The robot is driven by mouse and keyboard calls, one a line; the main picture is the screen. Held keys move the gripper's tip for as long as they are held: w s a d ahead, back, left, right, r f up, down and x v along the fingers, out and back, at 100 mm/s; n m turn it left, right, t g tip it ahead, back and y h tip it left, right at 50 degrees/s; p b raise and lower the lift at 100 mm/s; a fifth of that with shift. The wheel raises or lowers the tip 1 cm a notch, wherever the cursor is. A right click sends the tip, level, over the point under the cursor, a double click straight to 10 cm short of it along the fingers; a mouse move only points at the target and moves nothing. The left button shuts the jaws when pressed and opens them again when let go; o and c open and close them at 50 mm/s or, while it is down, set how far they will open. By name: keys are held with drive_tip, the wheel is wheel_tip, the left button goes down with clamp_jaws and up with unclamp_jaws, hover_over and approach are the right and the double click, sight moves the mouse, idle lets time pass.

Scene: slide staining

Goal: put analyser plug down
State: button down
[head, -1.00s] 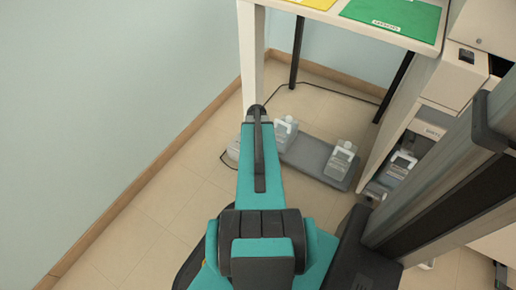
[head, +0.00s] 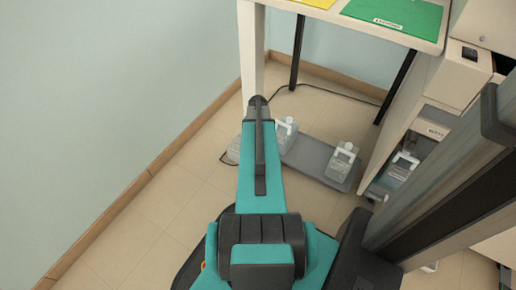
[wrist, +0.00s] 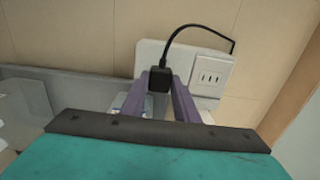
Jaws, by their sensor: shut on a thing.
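The analyser plug (wrist: 161,79) is a small black block with a black cable, seen in the wrist view. My gripper (wrist: 160,86) has its two purple fingers shut on either side of it. Behind the plug is a pale socket plate (wrist: 211,70); a slotted outlet shows on its right part, and the plug covers part of its left. I cannot tell whether the plug touches the plate. In the head view my arm hides the gripper and plug; a bit of the pale plate (head: 233,152) shows left of the arm.
A grey floor tray (head: 309,158) holds clear bottles (head: 342,161) right of my arm. A white table leg (head: 251,50) stands close beyond the arm. The black cable (head: 335,90) runs along the floor. Floor on the left is clear up to the wall.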

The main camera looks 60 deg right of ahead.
drive_tip(key=shift+w+d+f, duration=0.15)
drive_tip(key=shift+w+d, duration=0.1)
drive_tip(key=shift+d, duration=0.25)
drive_tip(key=shift+s+a+f+b, duration=0.15)
drive_tip(key=shift+f+b, duration=0.95)
drive_tip(key=shift+f, duration=0.55)
drive_tip(key=shift+f, duration=0.4)
drive_tip(key=c, duration=1.4)
unclamp_jaws()
drive_tip(key=shift+r, duration=0.1)
wheel_tip(320, 180, up, 13)
drive_tip(key=p, duration=0.5)
drive_tip(key=shift+f, duration=0.2)
